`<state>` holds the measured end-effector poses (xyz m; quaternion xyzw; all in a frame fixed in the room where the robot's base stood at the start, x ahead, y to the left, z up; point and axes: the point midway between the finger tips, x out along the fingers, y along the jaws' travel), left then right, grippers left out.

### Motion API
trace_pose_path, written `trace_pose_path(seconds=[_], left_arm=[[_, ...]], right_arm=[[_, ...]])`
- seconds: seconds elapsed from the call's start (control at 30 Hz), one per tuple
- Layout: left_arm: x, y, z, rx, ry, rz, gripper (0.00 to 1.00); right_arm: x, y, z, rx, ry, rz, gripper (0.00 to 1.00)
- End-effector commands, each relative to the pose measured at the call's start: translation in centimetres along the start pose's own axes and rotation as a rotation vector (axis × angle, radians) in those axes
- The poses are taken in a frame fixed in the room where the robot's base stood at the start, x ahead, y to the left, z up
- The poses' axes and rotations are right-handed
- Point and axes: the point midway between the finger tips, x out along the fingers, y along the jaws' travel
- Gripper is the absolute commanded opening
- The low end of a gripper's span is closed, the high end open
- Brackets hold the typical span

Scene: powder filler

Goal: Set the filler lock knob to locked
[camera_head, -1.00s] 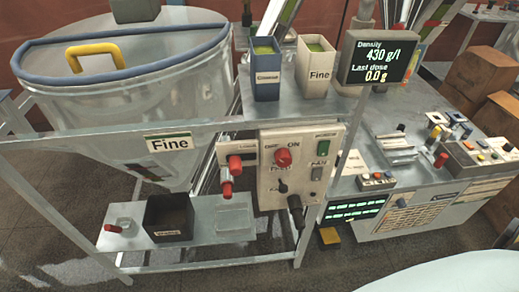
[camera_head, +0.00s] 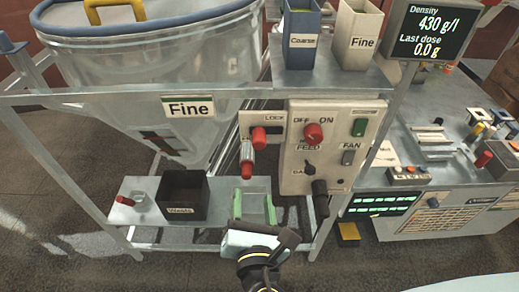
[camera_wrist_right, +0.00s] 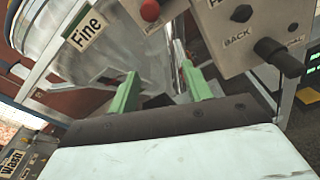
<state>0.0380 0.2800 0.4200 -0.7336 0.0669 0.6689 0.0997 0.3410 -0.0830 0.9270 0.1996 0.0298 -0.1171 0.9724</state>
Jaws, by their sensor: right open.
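The lock knob (camera_head: 259,137) is a red knob on a small plate marked LOCK, at the left of the filler's control panel (camera_head: 325,185). In the right wrist view a red knob (camera_wrist_right: 150,10) shows at the top edge; I cannot tell surely which one it is. My right gripper (camera_head: 254,205) is open and empty, below the lock knob and in front of the lower shelf. Its green fingers (camera_wrist_right: 164,88) stand apart in the right wrist view, with nothing between them. My left gripper is not in view.
The red feed knob (camera_head: 314,134) and a black handle (camera_head: 320,198) sit on the panel to the right. A red-tipped spout (camera_head: 247,169) hangs below the lock. A dark waste box (camera_head: 183,194) stands on the lower shelf (camera_head: 143,187). The Fine hopper (camera_head: 190,70) is left.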

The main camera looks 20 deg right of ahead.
Motion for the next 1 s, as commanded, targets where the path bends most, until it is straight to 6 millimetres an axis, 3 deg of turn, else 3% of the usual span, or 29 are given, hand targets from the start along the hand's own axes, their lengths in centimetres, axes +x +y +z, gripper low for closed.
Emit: trace_pose_path(seconds=[0.1, 0.2, 0.37, 0.8, 1.0], left_arm=[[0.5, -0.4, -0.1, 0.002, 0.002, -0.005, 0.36], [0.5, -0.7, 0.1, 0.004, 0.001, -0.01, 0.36], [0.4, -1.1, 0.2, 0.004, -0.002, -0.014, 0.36], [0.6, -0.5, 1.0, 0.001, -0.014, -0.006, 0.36], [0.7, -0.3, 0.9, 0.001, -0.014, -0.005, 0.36]], right_arm=[[-0.7, 0.4, 3.5, -0.054, -0.091, -0.014, 0.49], [-0.7, 0.5, 4.7, -0.074, -0.12, -0.021, 0.49], [1.2, 0.5, 5.1, -0.077, -0.125, -0.023, 0.49], [10.0, 0.3, 6.1, -0.077, -0.123, -0.021, 0.49], [11.9, 0.2, 6.2, -0.076, -0.121, -0.022, 0.49]])
